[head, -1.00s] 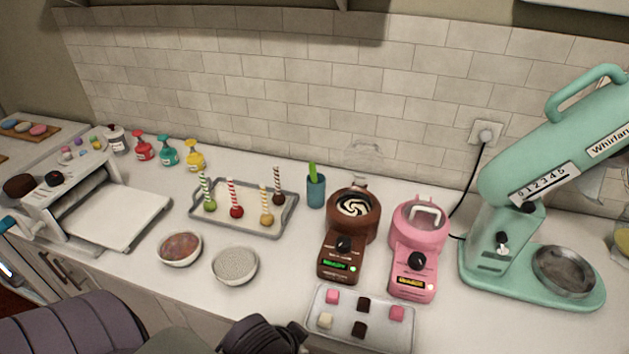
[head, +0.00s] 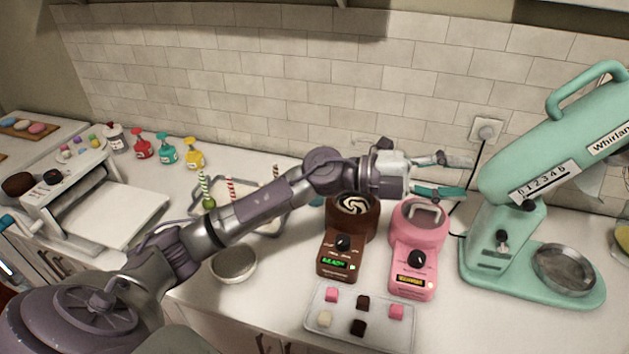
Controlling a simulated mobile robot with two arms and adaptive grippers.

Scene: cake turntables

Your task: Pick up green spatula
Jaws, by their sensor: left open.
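My left arm reaches across the counter from the lower left. Its gripper (head: 455,176) is open and empty, its two fingers spread and pointing right, in front of the tiled wall and above the pink melting pot (head: 420,225). The green spatula and the teal cup that held it are hidden behind my left arm now. My right gripper is not in view.
A brown chocolate pot (head: 343,255) stands left of the pink one. A mint stand mixer (head: 500,225) is at the right. A tray of sweets (head: 345,313) lies in front. A cake-pop tray (head: 272,231) is partly behind my arm.

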